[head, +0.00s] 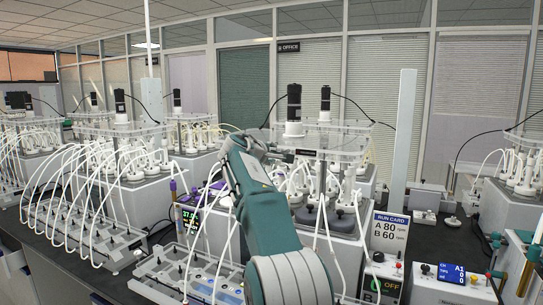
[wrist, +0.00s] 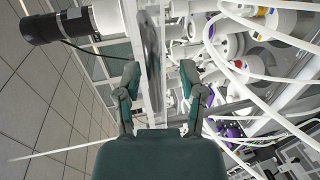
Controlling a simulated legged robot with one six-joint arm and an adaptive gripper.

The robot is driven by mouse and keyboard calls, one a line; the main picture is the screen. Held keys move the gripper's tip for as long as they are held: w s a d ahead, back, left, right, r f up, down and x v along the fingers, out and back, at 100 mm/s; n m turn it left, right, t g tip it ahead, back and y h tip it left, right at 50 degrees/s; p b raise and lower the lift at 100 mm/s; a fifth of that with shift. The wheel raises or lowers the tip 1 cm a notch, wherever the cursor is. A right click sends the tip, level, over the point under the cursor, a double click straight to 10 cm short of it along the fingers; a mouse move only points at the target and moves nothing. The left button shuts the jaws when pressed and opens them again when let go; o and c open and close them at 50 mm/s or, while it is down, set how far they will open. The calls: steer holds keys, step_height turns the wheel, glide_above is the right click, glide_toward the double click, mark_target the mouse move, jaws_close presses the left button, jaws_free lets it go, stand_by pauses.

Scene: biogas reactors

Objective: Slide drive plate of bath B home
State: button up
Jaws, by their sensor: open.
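The clear drive plate (head: 345,126) sits on top of the central bath, with a black motor (head: 294,103) on a white collar standing on it. In the wrist view the plate (wrist: 153,50) shows nearly edge-on, with the motor (wrist: 60,25) at upper left. My gripper (wrist: 160,75) is open, one finger on each side of the plate's edge, with gaps showing on both sides. In the head view my arm crosses in front of the bath and my gripper is hard to make out. A box marked B and OFF (head: 385,268) stands in front of the bath.
Stirred bottles with white tubes (wrist: 245,70) crowd under the plate. A run card (head: 389,235) reads A 80, B 60. A tray with tubing (head: 80,225) lies at left, and a blue-display box (head: 452,280) stands at right. A tall pale post (head: 403,150) rises right of the bath.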

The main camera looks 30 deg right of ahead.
steer(key=v, duration=1.2)
steer(key=s+a+f+m+y, duration=0.2)
steer(key=s+a+f+y, duration=0.2)
steer(key=s+a+f, duration=0.3)
steer(key=s+a+f+m+g+y, duration=0.1)
steer(key=s+a+f+y, duration=0.4)
steer(key=s, duration=1.1)
steer(key=s+a+f+m+g+y, duration=0.1)
steer(key=s+a+f+m+y, duration=0.2)
steer(key=s+a+f, duration=0.7)
step_height(320, 180, down, 6)
steer(key=shift+s+a+r+y, duration=0.2)
steer(key=shift+s+a+y, duration=0.1)
steer(key=shift+s+y, duration=0.7)
steer(key=shift+s, duration=0.15)
